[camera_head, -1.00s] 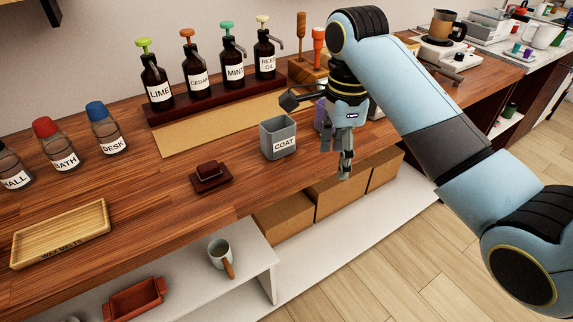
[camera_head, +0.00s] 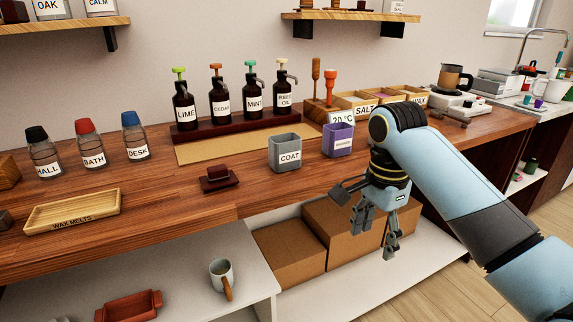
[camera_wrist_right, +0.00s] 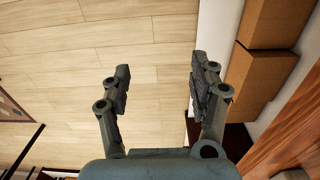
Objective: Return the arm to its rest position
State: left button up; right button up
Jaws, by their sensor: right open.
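My right arm, light blue and dark grey, comes in from the right in the head view. Its gripper (camera_head: 374,232) hangs in front of the counter's front edge, before the cardboard boxes. In the right wrist view the gripper (camera_wrist_right: 158,85) has its two fingers spread, with only the wooden floor (camera_wrist_right: 100,50) between and beyond them. It is open and empty. My left gripper does not show in either view.
The wooden counter (camera_head: 250,195) holds a grey COAT cup (camera_head: 285,153), a purple cup (camera_head: 338,140), pump bottles (camera_head: 220,98) and a WAX MELTS tray (camera_head: 72,210). Floor is free at the lower right.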

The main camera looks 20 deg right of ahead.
dwell(0.3)
pick_arm(q)
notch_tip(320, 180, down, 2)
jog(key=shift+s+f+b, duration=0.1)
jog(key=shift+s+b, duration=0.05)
jog(key=shift+b, duration=0.9)
pick_arm(e)
jog(key=s+a+f+n+t, duration=0.1)
jog(key=s+f+n, duration=1.6)
jog(key=s+f, duration=2.4)
jog(key=shift+a+f+n+h, duration=0.35)
jog(key=shift+f+n+h, duration=0.05)
jog(key=shift+f, duration=0.45)
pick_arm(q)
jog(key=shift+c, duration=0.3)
